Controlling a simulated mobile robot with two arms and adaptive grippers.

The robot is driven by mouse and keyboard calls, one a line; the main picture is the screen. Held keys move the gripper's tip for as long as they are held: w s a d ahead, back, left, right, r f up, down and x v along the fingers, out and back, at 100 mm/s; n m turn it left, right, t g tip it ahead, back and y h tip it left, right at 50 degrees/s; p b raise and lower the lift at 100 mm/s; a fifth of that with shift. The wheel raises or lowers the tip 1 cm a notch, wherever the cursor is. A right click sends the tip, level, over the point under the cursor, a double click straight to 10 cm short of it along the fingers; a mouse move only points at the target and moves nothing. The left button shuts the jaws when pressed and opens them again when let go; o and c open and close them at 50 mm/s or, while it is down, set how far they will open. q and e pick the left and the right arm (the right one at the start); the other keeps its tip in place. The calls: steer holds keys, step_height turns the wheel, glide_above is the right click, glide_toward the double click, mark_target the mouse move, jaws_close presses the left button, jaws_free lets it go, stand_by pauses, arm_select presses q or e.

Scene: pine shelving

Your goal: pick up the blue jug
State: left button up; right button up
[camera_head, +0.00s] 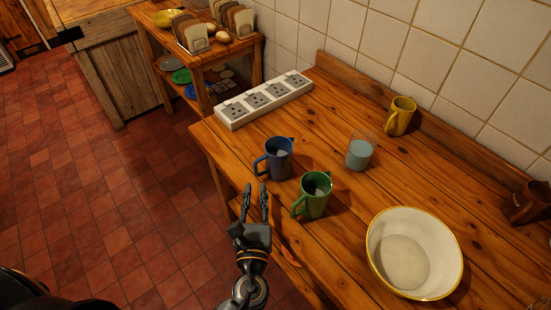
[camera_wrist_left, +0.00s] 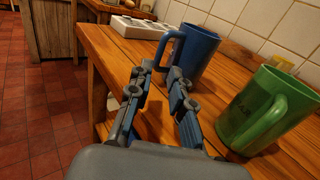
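The blue jug (camera_head: 279,160) stands upright on the wooden table near its left front edge. Its handle points left, towards the edge. In the left wrist view the blue jug (camera_wrist_left: 197,52) is just beyond my fingertips. My left gripper (camera_head: 256,188) is at the table's front edge, in front of the jug and apart from it. Its two fingers (camera_wrist_left: 161,70) are spread with an empty gap between them. A green jug (camera_head: 314,195) stands close to the right of the blue one. My right gripper is not in view.
A glass (camera_head: 360,153), a yellow mug (camera_head: 400,116), a large white bowl (camera_head: 414,254) and a brown mug (camera_head: 526,202) stand further right. A white socket strip (camera_head: 265,99) lies behind the jug. The tabletop between strip and jugs is clear.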

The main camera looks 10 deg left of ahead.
mark_target(256, 171)
arm_select(q)
steer(key=shift+x, duration=1.05)
steer(key=x, duration=0.1)
steer(key=p+x, duration=0.1)
steer(key=x, duration=0.1)
steer(key=p+x, duration=0.1)
steer(key=shift+w+a+r, duration=0.15)
steer(key=shift+w+r, duration=0.15)
steer(key=shift+w, duration=0.1)
steer(key=shift+w+a+f, duration=0.1)
steer(key=shift+w, duration=0.2)
steer(key=shift+c, duration=0.2)
jaws_close()
